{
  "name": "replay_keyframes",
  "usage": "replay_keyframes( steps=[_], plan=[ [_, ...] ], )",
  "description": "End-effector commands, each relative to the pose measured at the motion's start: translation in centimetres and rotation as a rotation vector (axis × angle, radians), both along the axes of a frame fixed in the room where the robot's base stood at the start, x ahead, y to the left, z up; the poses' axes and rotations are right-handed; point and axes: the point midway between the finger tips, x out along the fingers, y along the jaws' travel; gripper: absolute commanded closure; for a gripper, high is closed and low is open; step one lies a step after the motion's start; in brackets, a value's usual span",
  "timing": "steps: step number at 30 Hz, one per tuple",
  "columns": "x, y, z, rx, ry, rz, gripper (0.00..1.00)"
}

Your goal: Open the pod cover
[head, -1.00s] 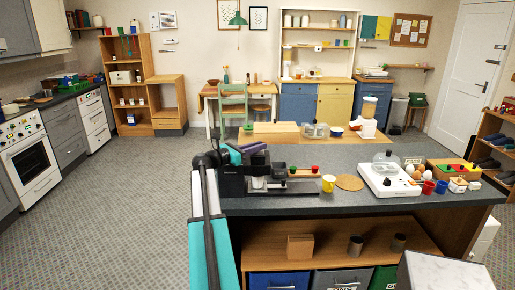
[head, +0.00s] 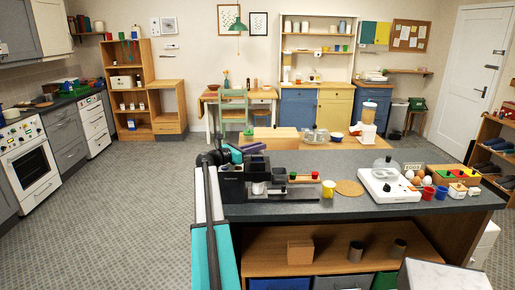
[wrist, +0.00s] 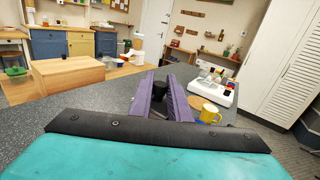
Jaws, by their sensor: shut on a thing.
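The black pod machine (head: 233,187) stands at the left end of the dark island worktop, with a small white cup (head: 257,188) in its front. My gripper (head: 252,148), with purple fingers, is at the top of the machine. In the wrist view my gripper (wrist: 163,94) is shut on a dark part between the fingers, which I take to be the pod cover (wrist: 160,87). The fingers and arm hide most of the cover, and how far it is raised cannot be told.
To the machine's right are a rack with red and green pods (head: 303,177), a yellow mug (head: 328,189), a round cork mat (head: 349,188) and a white hot plate (head: 387,187). A wooden box (head: 276,135) stands behind. The worktop's front middle is clear.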

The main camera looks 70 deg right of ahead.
Motion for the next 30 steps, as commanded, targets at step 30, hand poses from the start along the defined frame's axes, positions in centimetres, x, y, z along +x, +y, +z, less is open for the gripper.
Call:
replay_keyframes(
  steps=[30],
  plan=[
    [3.1,4.2,0.0,-0.004,0.000,0.007,0.65]
  ],
)
